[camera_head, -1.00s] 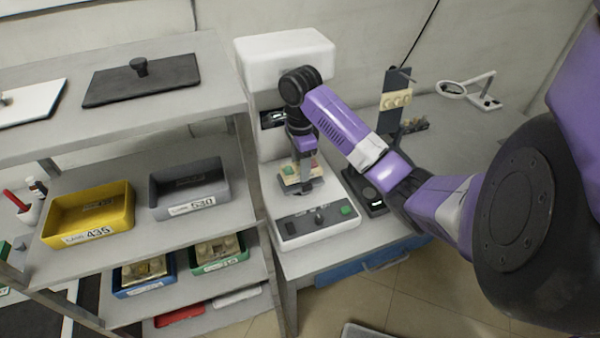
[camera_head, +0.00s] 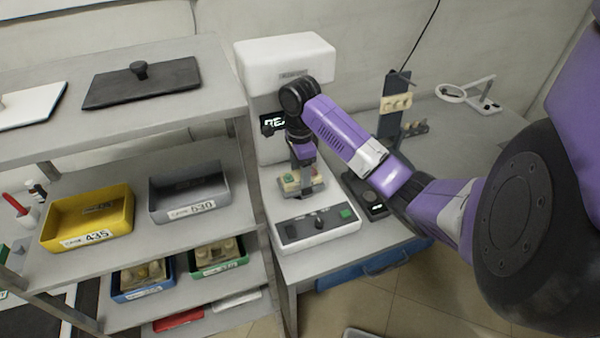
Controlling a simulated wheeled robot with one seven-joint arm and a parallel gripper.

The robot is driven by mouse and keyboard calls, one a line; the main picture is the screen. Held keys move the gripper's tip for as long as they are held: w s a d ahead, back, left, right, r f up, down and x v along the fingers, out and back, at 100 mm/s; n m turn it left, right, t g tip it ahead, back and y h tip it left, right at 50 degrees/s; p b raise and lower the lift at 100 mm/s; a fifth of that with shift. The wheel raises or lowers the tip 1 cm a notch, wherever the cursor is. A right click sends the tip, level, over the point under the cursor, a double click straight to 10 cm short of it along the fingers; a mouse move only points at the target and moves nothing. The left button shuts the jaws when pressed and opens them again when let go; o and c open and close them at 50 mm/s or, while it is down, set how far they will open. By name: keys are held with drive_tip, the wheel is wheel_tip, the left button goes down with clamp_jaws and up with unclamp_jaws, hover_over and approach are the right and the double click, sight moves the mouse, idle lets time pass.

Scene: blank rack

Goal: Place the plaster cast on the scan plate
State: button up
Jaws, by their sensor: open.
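A beige plaster cast (camera_head: 316,181) with a green patch on its left sits on the scan plate, low in the white scanner (camera_head: 285,52). The plate itself is mostly hidden under the cast, with a dark edge (camera_head: 302,193) showing. My gripper (camera_head: 303,166) points down right at the cast, its fingers open. Whether the fingers still straddle the cast or are just above it is too small to tell. The scanner's dark screen (camera_head: 272,122) shows white letters, partly hidden by my arm.
The scanner's front panel (camera_head: 318,224) has a knob and a green button. At left, a shelf rack (camera_head: 230,215) holds a yellow tray (camera_head: 87,217), a grey tray (camera_head: 189,191), and blue (camera_head: 143,276) and green (camera_head: 219,257) trays with beige casts. A dark stand (camera_head: 396,90) is right of my arm.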

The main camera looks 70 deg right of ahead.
wheel_tip(320, 180, up, 7)
drive_tip(key=p, duration=0.3)
drive_tip(key=shift+r, duration=0.2)
idle(0.4)
